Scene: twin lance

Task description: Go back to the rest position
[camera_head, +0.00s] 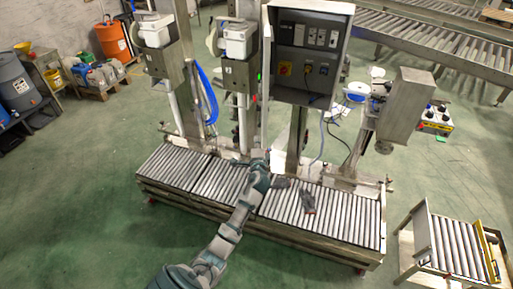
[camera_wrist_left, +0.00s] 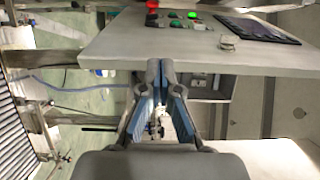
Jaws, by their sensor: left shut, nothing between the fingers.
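My left arm reaches up from the bottom of the head view over the roller conveyor. My left gripper (camera_head: 262,158) is at its far end, small in that view and in front of the machine's uprights. In the left wrist view the two fingers of the left gripper (camera_wrist_left: 160,68) meet at their tips, with nothing between them. The fingertips show against the lower edge of a pale control panel (camera_wrist_left: 200,48); I cannot tell whether they touch it. My right gripper is in neither view.
The roller conveyor (camera_head: 340,216) lies below the arm, with a dark grey item (camera_head: 308,200) on it. An open electrical cabinet (camera_head: 308,55) stands behind. A small roller stand (camera_head: 455,245) is at right. Green floor (camera_head: 80,215) is clear at left.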

